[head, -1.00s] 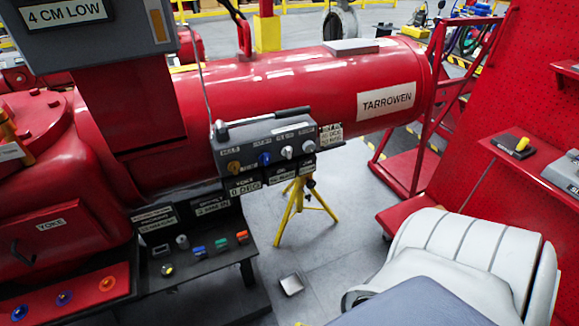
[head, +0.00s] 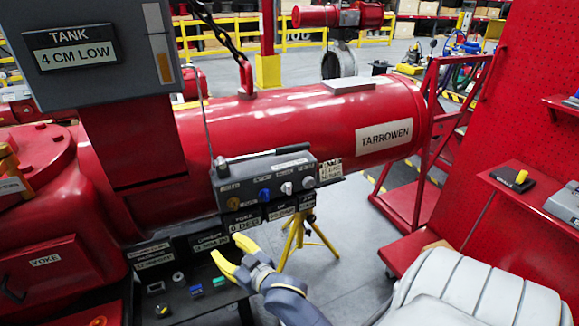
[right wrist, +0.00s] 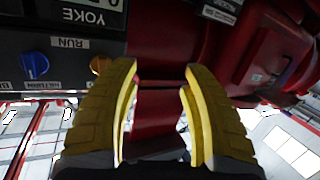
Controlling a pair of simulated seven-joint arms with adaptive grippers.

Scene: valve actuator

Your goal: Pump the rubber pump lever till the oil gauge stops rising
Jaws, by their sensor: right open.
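The pump lever (head: 265,155), a bar with a dark grip, lies along the top of the grey control box (head: 240,190). The tank gauge is a vertical strip (head: 160,45) with an orange lower part, beside a sign (head: 75,50) reading "TANK 4 CM LOW". My right gripper (head: 225,247) has yellow fingers and is open and empty, below and in front of the control box, apart from the lever. In the right wrist view my right gripper (right wrist: 160,72) is spread with nothing between its fingers. The lever cannot be made out there. My left gripper is not in view.
The red cylinder (head: 300,120) marked "TARROWEN" lies behind the control box. The box front carries several knobs, including a blue one (head: 264,195). A lower button panel (head: 190,285) sits below. A yellow stand (head: 300,235) and open floor are to the right.

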